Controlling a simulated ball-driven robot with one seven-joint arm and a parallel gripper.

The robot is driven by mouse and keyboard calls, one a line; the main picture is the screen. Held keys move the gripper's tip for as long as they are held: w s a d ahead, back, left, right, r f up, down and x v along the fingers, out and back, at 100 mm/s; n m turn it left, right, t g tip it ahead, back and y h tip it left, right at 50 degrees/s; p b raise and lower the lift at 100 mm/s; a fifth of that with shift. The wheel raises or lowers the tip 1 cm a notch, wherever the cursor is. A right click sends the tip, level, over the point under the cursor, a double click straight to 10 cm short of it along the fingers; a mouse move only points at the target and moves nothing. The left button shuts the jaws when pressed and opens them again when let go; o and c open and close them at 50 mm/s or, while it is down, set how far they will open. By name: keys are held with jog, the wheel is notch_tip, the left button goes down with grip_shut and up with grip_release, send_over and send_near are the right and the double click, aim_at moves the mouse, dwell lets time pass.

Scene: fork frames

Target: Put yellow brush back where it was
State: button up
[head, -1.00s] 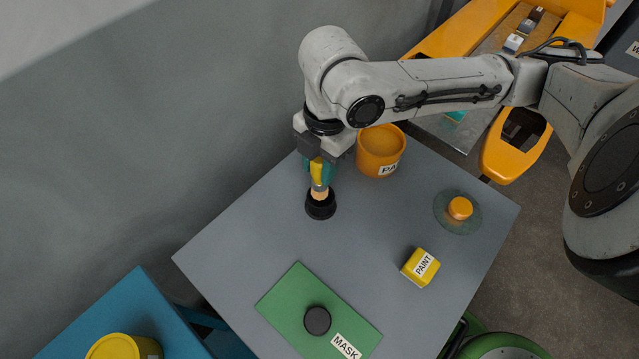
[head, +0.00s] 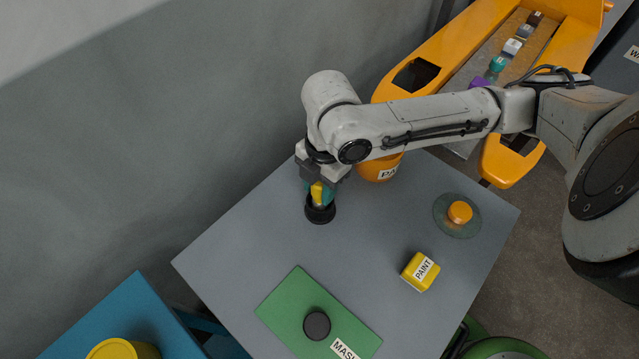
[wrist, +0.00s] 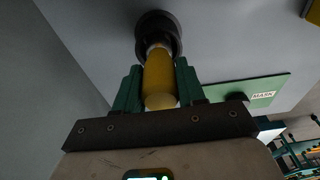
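The yellow brush (head: 317,191) stands upright between the teal fingers of my gripper (head: 321,193). Its lower end is down inside a black round holder (head: 320,213) on the grey table. In the wrist view the yellow handle (wrist: 159,82) sits between the two teal fingers (wrist: 158,88), which appear to touch its sides. The black holder (wrist: 158,30) surrounds the brush's far end. The bristles are hidden inside the holder.
A yellow PAINT block (head: 420,271), an orange knob on a glass disc (head: 460,212) and a green MASK board (head: 288,300) lie on the table (head: 240,240). The table's middle is clear.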

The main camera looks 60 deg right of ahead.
jog(key=o, duration=0.4)
jog(key=shift+r, duration=0.1)
jog(key=r, duration=0.3)
jog(key=d+r, duration=0.1)
jog(key=r, duration=0.6)
jog(key=shift+s+d+r, duration=0.1)
jog(key=shift+d+r, duration=0.05)
jog(key=shift+r, duration=0.2)
